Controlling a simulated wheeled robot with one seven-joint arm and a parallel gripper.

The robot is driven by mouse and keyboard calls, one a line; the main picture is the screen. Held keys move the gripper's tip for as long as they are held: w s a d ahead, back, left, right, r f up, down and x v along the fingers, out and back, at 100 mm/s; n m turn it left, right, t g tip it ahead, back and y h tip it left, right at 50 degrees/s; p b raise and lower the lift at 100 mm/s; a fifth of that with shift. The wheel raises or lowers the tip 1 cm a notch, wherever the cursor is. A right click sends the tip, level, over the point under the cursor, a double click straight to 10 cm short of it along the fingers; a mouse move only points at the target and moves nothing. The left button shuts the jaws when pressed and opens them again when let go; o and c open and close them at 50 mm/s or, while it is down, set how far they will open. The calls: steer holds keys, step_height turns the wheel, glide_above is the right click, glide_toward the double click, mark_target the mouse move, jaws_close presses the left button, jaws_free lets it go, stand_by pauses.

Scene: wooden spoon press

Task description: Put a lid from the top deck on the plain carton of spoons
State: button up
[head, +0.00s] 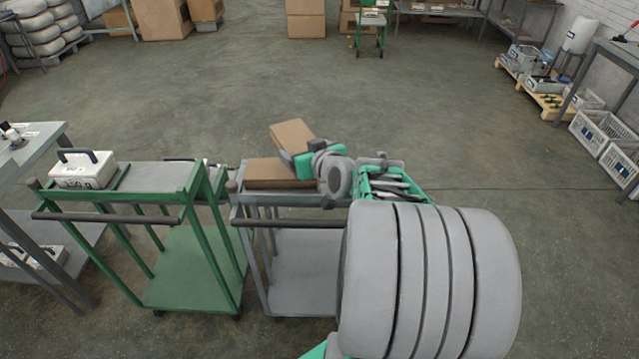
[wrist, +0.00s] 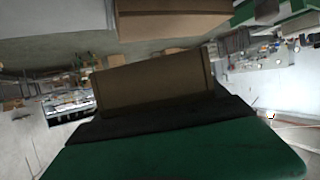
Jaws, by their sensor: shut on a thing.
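A brown cardboard piece (head: 293,132), likely a lid, is tilted up at my gripper (head: 298,163). It also shows in the wrist view (wrist: 155,84), just beyond the dark pad and green finger of my gripper (wrist: 165,125). The gripper is shut on it. A flat brown cardboard piece (head: 278,173) lies on the top deck of the grey cart (head: 262,199), below and left of the held one. I cannot tell whether it is a lid, a stack or a carton. No spoons can be made out, and my arm hides the deck's right part.
A green cart (head: 160,178) stands left of the grey cart, carrying a white block with a dark handle (head: 83,170). A grey bench (head: 28,150) is at the far left. Brown boxes (head: 305,18) stand far back. The floor behind the carts is clear.

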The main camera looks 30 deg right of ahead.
steer(key=s+d+r+h+b, duration=0.1)
steer(key=s+d, duration=0.7)
steer(key=d, duration=0.3)
steer(key=s+d+r+b, duration=0.1)
steer(key=s+d+r, duration=0.1)
steer(key=s+d, duration=0.8)
steer(key=shift+m, duration=0.4)
steer(key=w+a+f+p, duration=0.1)
steer(key=w+f, duration=0.2)
steer(key=w, duration=0.1)
steer(key=w+a+f, duration=0.1)
steer(key=w+f, duration=0.3)
steer(key=w, duration=0.1)
steer(key=w+a+f+p, duration=0.1)
steer(key=w+f, duration=0.2)
steer(key=w, duration=0.2)
steer(key=shift+w+a+f+p, duration=0.15)
steer(key=shift+a+f+p, duration=0.05)
steer(key=shift+a+p, duration=0.1)
steer(key=shift+d+f, duration=0.2)
steer(key=shift+f, duration=1.05)
steer(key=shift+f, duration=0.1)
steer(key=shift+f, duration=0.15)
steer(key=o, duration=1.3)
steer(key=shift+c, duration=0.2)
